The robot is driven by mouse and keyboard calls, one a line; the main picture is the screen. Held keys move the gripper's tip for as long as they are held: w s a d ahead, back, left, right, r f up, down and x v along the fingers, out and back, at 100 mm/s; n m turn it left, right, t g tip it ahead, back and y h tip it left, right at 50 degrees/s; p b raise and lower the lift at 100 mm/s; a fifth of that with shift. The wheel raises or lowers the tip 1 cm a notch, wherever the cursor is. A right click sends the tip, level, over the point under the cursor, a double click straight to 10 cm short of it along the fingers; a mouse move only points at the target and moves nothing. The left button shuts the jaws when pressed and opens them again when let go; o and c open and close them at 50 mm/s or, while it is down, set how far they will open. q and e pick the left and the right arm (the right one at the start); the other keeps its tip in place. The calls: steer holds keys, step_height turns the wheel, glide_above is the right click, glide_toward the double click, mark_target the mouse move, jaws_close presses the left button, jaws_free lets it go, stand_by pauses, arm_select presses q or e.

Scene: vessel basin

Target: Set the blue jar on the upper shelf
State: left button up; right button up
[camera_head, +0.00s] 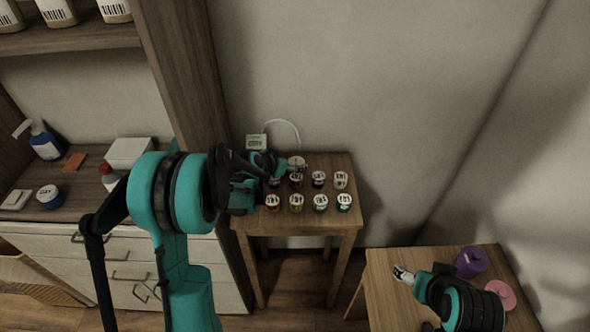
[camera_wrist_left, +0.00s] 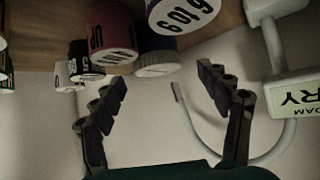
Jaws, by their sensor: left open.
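A blue jar with a pale lid (camera_head: 48,196) stands on the counter at the left in the head view. The upper shelf (camera_head: 75,38) is at the top left. My left gripper (camera_head: 283,166) is open at the back of the small table, close to several jars with numbered white lids. In the left wrist view my left gripper (camera_wrist_left: 160,80) has its fingers spread. A grey-blue jar (camera_wrist_left: 157,58) shows just beyond the fingertips; whether it is the task's jar I cannot tell. My right gripper (camera_head: 418,281) is at the lower right; its jaws are unclear.
The small table (camera_head: 335,160) holds the jars in rows, with a small display device (camera_head: 257,142) and white cable behind. White labelled containers (camera_head: 57,12) stand on the upper shelf. A pump bottle (camera_head: 45,145) is on the counter. A purple container (camera_head: 471,262) stands on the right table.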

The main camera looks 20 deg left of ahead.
mark_target(296, 162)
arm_select(q)
steer(key=b+x, duration=0.1)
steer(key=x, duration=0.3)
steer(key=shift+f, duration=0.1)
steer(key=shift+s, duration=0.1)
steer(key=shift+c, duration=1.3)
steer(key=shift+d, duration=0.1)
steer(key=c, duration=1.2)
steer(key=shift+o, duration=0.2)
